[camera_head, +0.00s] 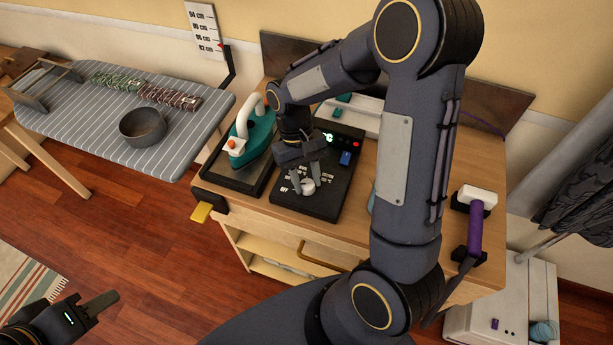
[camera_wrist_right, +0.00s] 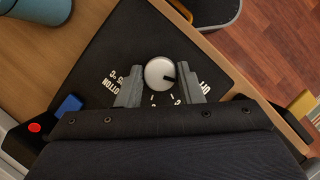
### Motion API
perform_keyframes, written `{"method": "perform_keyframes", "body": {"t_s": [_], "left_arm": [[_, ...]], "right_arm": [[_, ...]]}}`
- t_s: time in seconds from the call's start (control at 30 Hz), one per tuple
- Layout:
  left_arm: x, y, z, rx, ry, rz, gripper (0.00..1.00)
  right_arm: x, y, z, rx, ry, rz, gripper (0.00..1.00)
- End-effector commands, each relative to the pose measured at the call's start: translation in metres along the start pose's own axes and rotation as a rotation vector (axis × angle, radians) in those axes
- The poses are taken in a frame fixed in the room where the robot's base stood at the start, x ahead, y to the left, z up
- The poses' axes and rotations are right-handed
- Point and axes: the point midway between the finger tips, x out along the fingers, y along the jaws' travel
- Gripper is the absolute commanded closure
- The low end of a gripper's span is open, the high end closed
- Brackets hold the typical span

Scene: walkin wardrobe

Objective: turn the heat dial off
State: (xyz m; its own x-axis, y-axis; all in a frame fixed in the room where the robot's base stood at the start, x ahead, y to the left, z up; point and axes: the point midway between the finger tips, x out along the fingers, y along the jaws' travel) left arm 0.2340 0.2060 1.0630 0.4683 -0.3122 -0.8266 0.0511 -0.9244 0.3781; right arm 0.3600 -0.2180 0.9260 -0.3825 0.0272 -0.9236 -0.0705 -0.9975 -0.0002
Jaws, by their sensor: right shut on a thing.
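The heat dial (camera_head: 307,186) is a round pale knob on a black control panel (camera_head: 322,204); it also shows in the right wrist view (camera_wrist_right: 157,70). My right gripper (camera_head: 308,187) reaches down to the panel and is shut on the dial, one finger on each side. In the right wrist view, the dial's dark mark points right, towards the partly hidden OFF label (camera_wrist_right: 204,87). Other labels on the panel are partly covered by the fingers. My left gripper (camera_head: 98,304) is at the lower left, away from the dial; its finger gap cannot be made out.
A teal iron (camera_head: 255,139) stands left of the panel. A blue button (camera_head: 345,158) and red lights are at the panel's back. An ironing board (camera_head: 90,125) with a grey bowl (camera_head: 142,127) is at the left. A purple-handled tool (camera_head: 475,228) is at the right.

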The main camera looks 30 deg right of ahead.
Motion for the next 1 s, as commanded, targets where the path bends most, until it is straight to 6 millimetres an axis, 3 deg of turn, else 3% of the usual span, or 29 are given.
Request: {"method": "perform_keyframes", "body": {"t_s": [0.4, 0.43, 0.57, 0.87, 1.0], "left_arm": [[0.0, 0.0, 0.0, 0.0, 0.0, 0.0, 0.64], [0.0, 0.0, 0.0, 0.0, 0.0, 0.0, 0.64], [0.0, 0.0, 0.0, 0.0, 0.0, 0.0, 0.64], [0.0, 0.0, 0.0, 0.0, 0.0, 0.0, 0.64], [0.001, 0.0, 0.001, 0.0, 0.0, 0.0, 0.64]], "right_arm": [[-0.001, 0.0, 0.0, -0.009, 0.002, 0.003, 0.89], [-0.001, 0.0, 0.0, -0.008, 0.002, 0.003, 0.63], [-0.001, 0.0, 0.0, -0.008, 0.002, 0.003, 0.46], [-0.002, 0.0, 0.0, -0.007, 0.001, 0.003, 0.45], [-0.015, 0.0, -0.001, -0.006, 0.005, 0.003, 0.45]]}}
